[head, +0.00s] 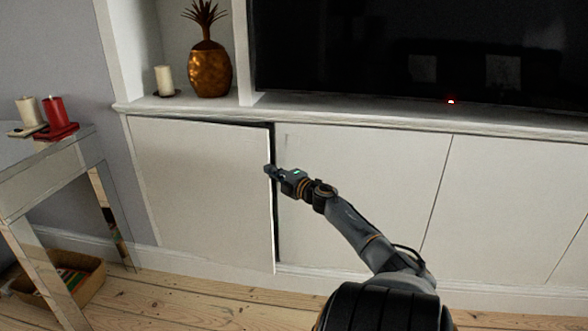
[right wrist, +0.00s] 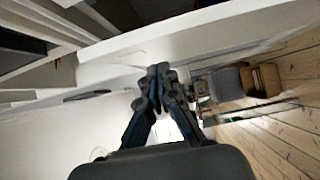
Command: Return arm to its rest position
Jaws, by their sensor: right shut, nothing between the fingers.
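My right gripper (head: 269,169) is at the free edge of the left cabinet door (head: 200,185) in the head view. The door is white and stands slightly ajar, with a dark gap along its right edge and top. The gripper is shut and empty. In the right wrist view its fingers (right wrist: 158,72) meet close to a white surface; I cannot tell whether they touch the door. My right arm reaches up from the bottom of the head view. My left gripper is not in view.
A gold pineapple ornament (head: 209,68) and a white candle (head: 164,80) stand on the shelf above. A dark television (head: 420,50) is at the upper right. A mirrored side table (head: 50,165) with candles stands at left, a basket (head: 75,278) below it. The floorboards (head: 190,300) in front are clear.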

